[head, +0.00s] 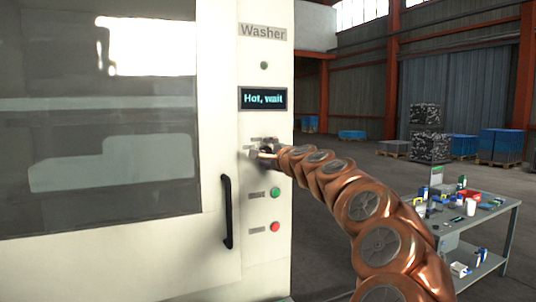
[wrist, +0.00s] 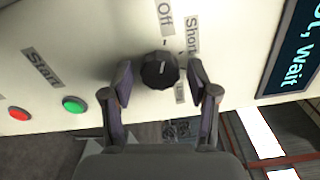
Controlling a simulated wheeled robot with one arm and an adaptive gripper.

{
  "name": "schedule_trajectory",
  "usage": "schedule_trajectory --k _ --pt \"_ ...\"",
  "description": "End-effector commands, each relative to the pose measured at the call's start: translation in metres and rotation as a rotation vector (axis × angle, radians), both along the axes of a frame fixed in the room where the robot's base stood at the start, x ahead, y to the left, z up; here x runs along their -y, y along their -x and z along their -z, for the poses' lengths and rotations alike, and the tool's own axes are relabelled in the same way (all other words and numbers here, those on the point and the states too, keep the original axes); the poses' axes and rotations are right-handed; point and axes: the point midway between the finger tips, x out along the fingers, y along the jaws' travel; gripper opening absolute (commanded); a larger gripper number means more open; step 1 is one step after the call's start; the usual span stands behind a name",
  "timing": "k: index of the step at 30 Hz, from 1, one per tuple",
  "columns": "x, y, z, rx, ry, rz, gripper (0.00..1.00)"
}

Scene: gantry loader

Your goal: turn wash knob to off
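The wash knob (wrist: 160,70) is black, round and ridged, on the washer's pale control panel (head: 266,60). I cannot tell which label the knob points to. My gripper (wrist: 163,82) is open, with one finger on each side of the knob and small gaps showing. In the head view my gripper (head: 264,152) is at the panel and hides most of the knob.
A display (head: 263,98) reads "Hot, wait". A green button (head: 275,193) and a red button (head: 275,227) sit below the knob. A black door handle (head: 227,212) stands out at lower left. A cluttered table (head: 482,217) stands at right.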

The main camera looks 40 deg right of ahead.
Motion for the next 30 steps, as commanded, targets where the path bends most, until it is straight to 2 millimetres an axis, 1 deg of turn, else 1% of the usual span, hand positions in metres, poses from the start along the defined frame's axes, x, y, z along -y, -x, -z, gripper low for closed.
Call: schedule_trajectory --k 10,14,20,30 --pt "0.0 0.0 0.0 0.0 -0.001 0.0 0.68" --pt "-0.001 0.005 0.0 0.002 -0.002 0.0 0.68" --pt "-0.008 0.023 0.0 0.002 -0.002 0.0 0.68" --pt "-0.024 0.069 -0.001 0.001 -0.001 -0.001 0.68"
